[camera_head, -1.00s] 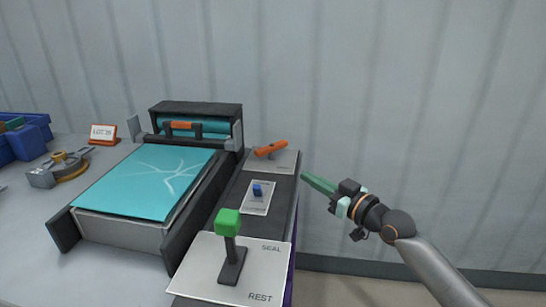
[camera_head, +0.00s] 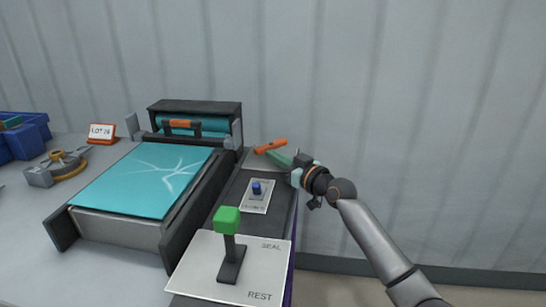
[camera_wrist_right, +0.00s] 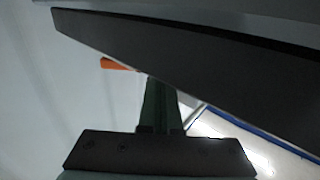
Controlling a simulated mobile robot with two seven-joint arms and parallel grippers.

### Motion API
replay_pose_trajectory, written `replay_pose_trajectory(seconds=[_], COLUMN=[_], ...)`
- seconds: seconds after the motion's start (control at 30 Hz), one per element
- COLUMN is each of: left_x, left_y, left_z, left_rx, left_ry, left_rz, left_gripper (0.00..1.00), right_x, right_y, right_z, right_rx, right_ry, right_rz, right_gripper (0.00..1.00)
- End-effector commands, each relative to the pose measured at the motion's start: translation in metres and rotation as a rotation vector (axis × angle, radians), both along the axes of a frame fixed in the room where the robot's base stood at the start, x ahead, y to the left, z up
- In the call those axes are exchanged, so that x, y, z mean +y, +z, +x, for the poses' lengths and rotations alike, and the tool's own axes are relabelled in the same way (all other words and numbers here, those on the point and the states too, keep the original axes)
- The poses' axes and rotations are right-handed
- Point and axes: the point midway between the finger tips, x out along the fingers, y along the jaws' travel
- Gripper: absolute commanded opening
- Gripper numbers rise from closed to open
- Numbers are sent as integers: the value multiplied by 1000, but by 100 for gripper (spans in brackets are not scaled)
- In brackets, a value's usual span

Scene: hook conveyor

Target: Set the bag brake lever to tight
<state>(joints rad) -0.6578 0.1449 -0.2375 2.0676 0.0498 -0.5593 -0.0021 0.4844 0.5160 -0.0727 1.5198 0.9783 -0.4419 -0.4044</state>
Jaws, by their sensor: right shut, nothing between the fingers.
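An orange lever (camera_head: 270,146) sits at the far end of the dark side panel, on a pale plate; its label is not readable, so I cannot tell whether it is the bag brake lever. My right gripper (camera_head: 270,153) is shut and empty, its green fingers at or just beside the lever's near side; I cannot tell whether they touch. In the right wrist view the green fingers (camera_wrist_right: 160,105) are together, and the orange lever (camera_wrist_right: 117,64) shows to their left. A dark slab hides much of that view. My left gripper is not in view.
A green-knobbed lever (camera_head: 228,220) stands on a plate marked SEAL and REST. A small blue switch (camera_head: 256,188) lies between the two levers. The teal-topped machine (camera_head: 145,180) is to the left, with a LOT sign (camera_head: 102,133) behind.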

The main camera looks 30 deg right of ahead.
Motion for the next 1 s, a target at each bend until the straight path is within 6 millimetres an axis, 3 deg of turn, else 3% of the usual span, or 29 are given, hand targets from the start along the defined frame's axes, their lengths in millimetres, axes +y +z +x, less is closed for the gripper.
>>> replay_pose_trajectory(seconds=[0.2,1.0], left_x=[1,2], left_y=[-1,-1], left_z=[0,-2], left_rx=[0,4], left_ry=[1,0], left_rz=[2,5], left_gripper=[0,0], right_x=[2,10], right_y=[0,0], right_z=[9,12], right_rx=[0,-1], right_ry=[1,2], right_rz=[0,0], right_gripper=[0,0])
